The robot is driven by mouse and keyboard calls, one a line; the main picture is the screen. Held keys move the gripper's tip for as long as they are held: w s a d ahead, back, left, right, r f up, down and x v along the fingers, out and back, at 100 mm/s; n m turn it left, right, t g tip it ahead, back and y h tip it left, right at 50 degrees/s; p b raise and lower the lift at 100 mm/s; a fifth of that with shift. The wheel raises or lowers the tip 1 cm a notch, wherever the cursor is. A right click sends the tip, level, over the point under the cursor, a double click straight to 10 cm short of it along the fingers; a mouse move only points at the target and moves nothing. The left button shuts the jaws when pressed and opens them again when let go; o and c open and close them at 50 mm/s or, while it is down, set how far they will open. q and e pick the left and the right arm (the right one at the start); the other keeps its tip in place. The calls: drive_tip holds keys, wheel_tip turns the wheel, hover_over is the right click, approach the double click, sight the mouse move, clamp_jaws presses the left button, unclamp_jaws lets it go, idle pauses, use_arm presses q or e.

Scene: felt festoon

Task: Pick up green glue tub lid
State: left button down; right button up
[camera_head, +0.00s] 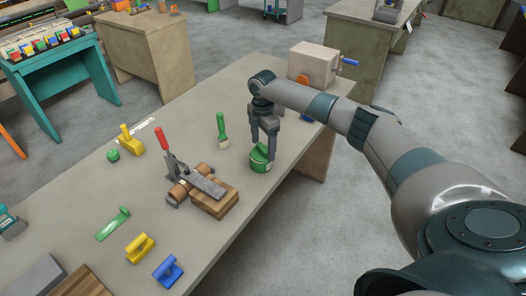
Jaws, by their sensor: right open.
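The green glue tub lid (259,151) shows as the green top of a small tub (260,167) on the workbench, right of centre. My right gripper (261,147) points down over it, with its fingers open around or just above the lid. One finger hides part of the lid, and I cannot tell whether the fingers touch it. My left gripper is out of view.
Left of the tub stand a green-handled brush (222,130) and a red-handled clamp (165,150) beside a wooden block (214,201). A beige box with a crank (314,65) stands behind my right arm. Several small tools lie across the workbench (185,270). The bench's right edge is near the tub.

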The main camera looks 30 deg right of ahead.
sight(263, 147)
drive_tip(key=c, duration=1.2)
drive_tip(key=shift+r, duration=0.2)
drive_tip(key=shift+r+b, duration=0.55)
wheel_tip(263, 147, up, 2)
drive_tip(key=shift+r+b, duration=0.25)
drive_tip(key=shift+b, duration=0.45)
drive_tip(key=s+d+r+b, duration=0.3)
drive_tip(key=s+d+r, duration=0.3)
drive_tip(key=s, duration=0.3)
drive_tip(key=shift+s+d+r+b, duration=0.2)
drive_tip(key=shift+s+r+b, duration=0.15)
drive_tip(key=shift+r, duration=0.2)
